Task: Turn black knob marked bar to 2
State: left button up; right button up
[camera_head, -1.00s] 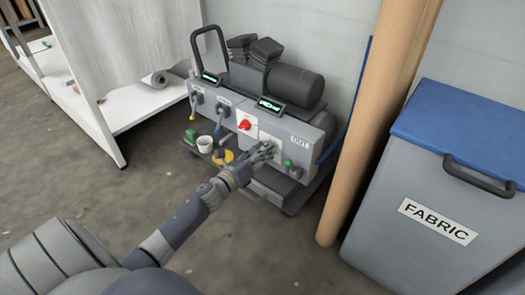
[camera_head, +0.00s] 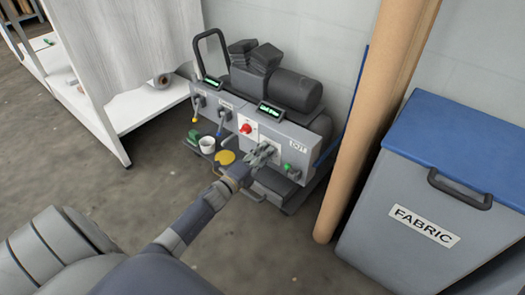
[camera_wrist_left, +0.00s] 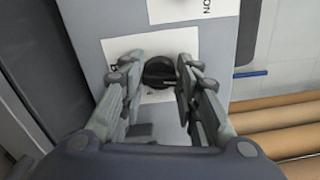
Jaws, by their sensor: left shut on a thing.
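The black knob (camera_wrist_left: 160,73) sits on a white label on the grey front panel of the machine (camera_head: 235,115). My left gripper (camera_head: 263,152) reaches the panel from the lower left, just below the red knob, and hides the black knob in the head view. In the left wrist view my left gripper (camera_wrist_left: 158,70) has one finger on each side of the black knob and is shut on it. The marks on the label are mostly covered or too small to read. My right gripper is not in view.
A red knob (camera_head: 246,128) and a green knob (camera_head: 287,167) flank my left gripper. A brown roll (camera_head: 370,110) and a FABRIC bin (camera_head: 430,205) stand to the right. The floor in front is clear.

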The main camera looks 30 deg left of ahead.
pick_arm(q)
jog(key=shift+n+p, duration=0.5)
jog(key=shift+n, duration=0.6)
jog(key=shift+f, duration=0.1)
jog(key=o, duration=1.1)
jog(key=shift+c, duration=0.2)
jog(key=s+a, duration=0.1)
jog(key=s, duration=1.1)
